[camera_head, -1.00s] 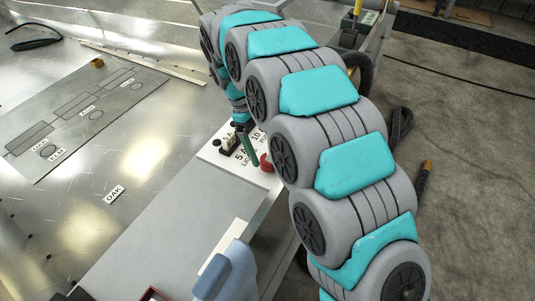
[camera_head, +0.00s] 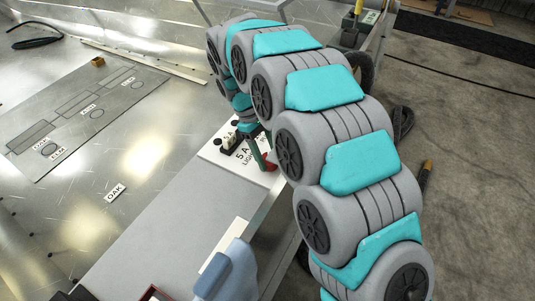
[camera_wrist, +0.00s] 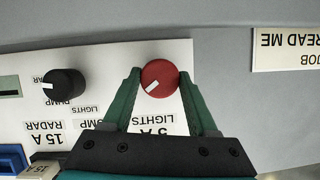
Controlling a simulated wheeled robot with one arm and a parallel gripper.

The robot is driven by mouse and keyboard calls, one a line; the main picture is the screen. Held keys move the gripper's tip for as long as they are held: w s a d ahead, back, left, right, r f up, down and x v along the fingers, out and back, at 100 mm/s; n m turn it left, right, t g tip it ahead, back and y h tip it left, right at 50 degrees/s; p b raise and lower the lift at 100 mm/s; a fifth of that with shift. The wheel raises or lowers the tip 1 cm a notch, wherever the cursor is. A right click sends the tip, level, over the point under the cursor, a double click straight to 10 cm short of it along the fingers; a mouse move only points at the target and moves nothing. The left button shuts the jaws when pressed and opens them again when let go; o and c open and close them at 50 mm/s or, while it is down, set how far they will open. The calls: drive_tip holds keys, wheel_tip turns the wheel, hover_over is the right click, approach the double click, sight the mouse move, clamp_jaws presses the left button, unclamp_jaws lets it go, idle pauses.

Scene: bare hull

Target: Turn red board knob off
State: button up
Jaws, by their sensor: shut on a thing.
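The red knob (camera_wrist: 159,78) sits on a white board (camera_wrist: 103,58), above the upside-down word LIGHTS. Its white pointer line runs from the middle toward the lower left in the wrist view. My gripper (camera_wrist: 160,78) has its green fingers on either side of the red knob and is shut on it. In the head view the red knob (camera_head: 269,161) shows at the right edge of the board, beside my green fingertips (camera_head: 257,155). My arm hides part of the board there.
A black knob (camera_wrist: 64,86) marked PUMP stands left of the red one. A blue part (camera_wrist: 13,157) is at the lower left. A JOB READ ME sign (camera_wrist: 288,49) lies to the right. In the head view, a plate with labelled outlines (camera_head: 85,115) lies on the metal surface.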

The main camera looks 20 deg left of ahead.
drive_tip(key=c, duration=0.7)
drive_tip(key=shift+n, duration=0.3)
drive_tip(key=n+t+p, duration=0.1)
drive_tip(key=n, duration=0.2)
drive_tip(key=shift+s+r+n+t, duration=0.1)
drive_tip(key=shift+n+t, duration=0.2)
drive_tip(key=n+t, duration=0.1)
drive_tip(key=n, duration=0.2)
drive_tip(key=n+t+y, duration=0.1)
drive_tip(key=n, duration=0.2)
drive_tip(key=shift+s, duration=0.15)
drive_tip(key=shift+n, duration=0.3)
drive_tip(key=o, duration=1.4)
drive_tip(key=shift+c, duration=0.2)
